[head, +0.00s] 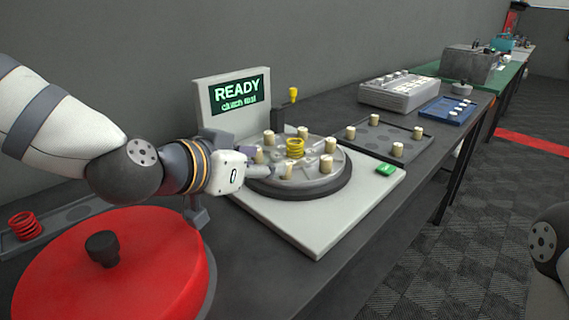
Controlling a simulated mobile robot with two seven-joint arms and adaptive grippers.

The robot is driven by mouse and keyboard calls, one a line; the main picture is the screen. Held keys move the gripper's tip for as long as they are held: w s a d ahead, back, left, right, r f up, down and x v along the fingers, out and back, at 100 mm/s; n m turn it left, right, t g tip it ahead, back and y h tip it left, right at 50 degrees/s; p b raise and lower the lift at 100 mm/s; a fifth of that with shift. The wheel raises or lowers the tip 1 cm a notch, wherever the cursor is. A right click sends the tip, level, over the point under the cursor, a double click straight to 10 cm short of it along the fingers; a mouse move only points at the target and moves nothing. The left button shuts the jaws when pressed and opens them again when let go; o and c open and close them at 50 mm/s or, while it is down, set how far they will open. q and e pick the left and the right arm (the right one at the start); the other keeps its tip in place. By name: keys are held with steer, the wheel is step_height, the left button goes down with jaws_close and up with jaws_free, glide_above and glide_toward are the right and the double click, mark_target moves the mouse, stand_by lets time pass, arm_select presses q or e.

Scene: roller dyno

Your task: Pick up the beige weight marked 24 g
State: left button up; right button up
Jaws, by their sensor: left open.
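Several small beige cylindrical weights stand upright on a round grey disc (310,180) around a yellow spring (295,148). One beige weight (326,163) is at the disc's right side. More stand on a dark tray to the right, one beige weight (397,150) at its front. No 24 g marking is legible, so I cannot tell which weight bears it. My left gripper (262,170) is open at the disc's left edge, close to the nearest weights. Its fingers are small and partly hidden by its body. My right gripper is out of view.
A screen (236,105) reading READY stands behind the disc on a white base (320,234) with a green button (387,169). A large red lid (115,275) fills the front left, near a red spring (25,226). The dark tray (378,142) and a blue tray (447,110) lie right.

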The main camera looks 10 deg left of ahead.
mark_target(279, 182)
arm_select(q)
steer(key=x, duration=0.2)
steer(key=b+x, duration=0.1)
steer(key=x, duration=0.2)
steer(key=f+x, duration=0.1)
steer(key=x, duration=0.1)
steer(key=shift+w+a+f, duration=0.1)
steer(key=shift+w+f, duration=0.05)
steer(key=shift+w, duration=0.3)
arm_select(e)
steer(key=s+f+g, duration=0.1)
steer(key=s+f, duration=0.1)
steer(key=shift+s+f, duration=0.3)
arm_select(q)
steer(key=c, duration=1)
